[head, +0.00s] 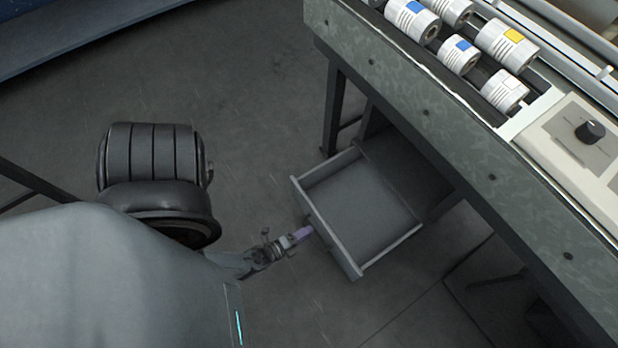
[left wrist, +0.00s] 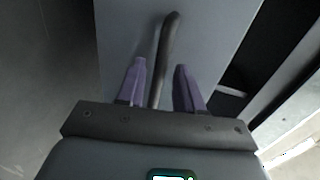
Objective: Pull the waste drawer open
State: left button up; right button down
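The grey waste drawer (head: 362,207) stands pulled out from under the machine in the head view, and its inside looks empty. Its front panel (left wrist: 125,30) fills much of the left wrist view. A dark bar handle (left wrist: 168,40) stands on that panel. My left gripper (head: 308,231) is at the drawer's front. In the left wrist view its two purple fingers (left wrist: 160,72) are apart, one on each side of the handle, with gaps visible on both sides. The handle is mostly hidden in the head view. My right gripper is not in view.
The machine frame (head: 425,112) overhangs the drawer, with a leg (head: 334,110) behind it. Several labelled rolls (head: 457,54) lie on top, near a panel with a black knob (head: 590,131). The floor (head: 265,110) left of the drawer is clear.

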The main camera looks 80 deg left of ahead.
pick_arm(q)
jog(key=p+v, duration=0.1)
jog(key=v, duration=0.7)
jog(key=shift+s+p, duration=0.35)
jog(key=shift+s, duration=0.05)
jog(key=shift+d, duration=0.1)
